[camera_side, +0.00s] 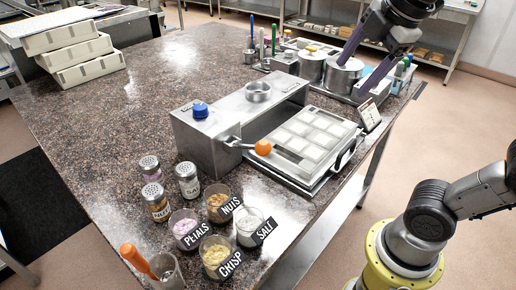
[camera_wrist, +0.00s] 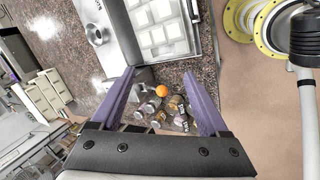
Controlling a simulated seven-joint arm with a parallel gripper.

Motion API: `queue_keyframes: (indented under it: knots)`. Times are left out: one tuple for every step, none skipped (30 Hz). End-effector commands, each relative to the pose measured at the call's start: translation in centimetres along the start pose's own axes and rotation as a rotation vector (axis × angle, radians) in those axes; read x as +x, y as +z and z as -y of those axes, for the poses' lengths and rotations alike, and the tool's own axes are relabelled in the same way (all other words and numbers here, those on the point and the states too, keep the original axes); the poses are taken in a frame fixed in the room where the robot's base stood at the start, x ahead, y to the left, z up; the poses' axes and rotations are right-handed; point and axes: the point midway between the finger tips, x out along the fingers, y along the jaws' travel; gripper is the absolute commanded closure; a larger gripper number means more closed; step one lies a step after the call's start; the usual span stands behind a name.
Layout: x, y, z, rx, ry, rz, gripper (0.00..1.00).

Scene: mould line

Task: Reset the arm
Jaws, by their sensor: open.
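My gripper (camera_side: 353,78) is in the upper right of the side view, with two purple fingers spread apart and pointing down-left. It appears above the back right of the counter, in front of the metal pots. In the wrist view my gripper (camera_wrist: 160,73) is open with nothing held between its fingers. How high the fingers are above the pots is hard to tell.
A metal machine (camera_side: 215,130) with an orange-knobbed lever stands beside a white mould tray (camera_side: 310,138). Several labelled cups and shakers (camera_side: 188,180) stand at the front. Metal pots (camera_side: 343,76) and a bottle rack stand at the back right.

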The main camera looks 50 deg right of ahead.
Motion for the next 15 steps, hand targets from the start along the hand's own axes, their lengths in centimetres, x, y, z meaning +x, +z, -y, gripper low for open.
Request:
queue_keyframes:
  knots:
    - [1.1,0.6,2.1,0.114,-0.004,-0.016,0.22]
    - [1.8,0.8,3.2,0.191,-0.006,-0.026,0.22]
    - [2.8,1.0,4.7,0.297,-0.012,-0.040,0.22]
    - [3.6,1.1,5.7,0.375,-0.017,-0.049,0.22]
    - [4.4,1.2,6.7,0.452,-0.023,-0.058,0.22]
    - [5.4,1.2,7.8,0.555,-0.032,-0.069,0.22]
    - [6.0,1.3,8.6,0.629,-0.039,-0.075,0.22]
    - [6.7,1.3,9.3,0.701,-0.047,-0.081,0.22]
    - [7.5,1.3,10.2,0.790,-0.058,-0.088,0.22]
    - [8.1,1.2,10.6,0.851,-0.065,-0.091,0.22]
    - [8.5,1.1,11.0,0.908,-0.074,-0.094,0.22]
    - [9.0,1.0,11.3,0.976,-0.084,-0.095,0.22]
    - [9.3,0.9,11.4,1.021,-0.088,-0.098,0.22]
    - [9.4,0.9,11.4,1.060,-0.089,-0.102,0.22]
    - [9.4,0.7,11.2,1.104,-0.087,-0.111,0.22]
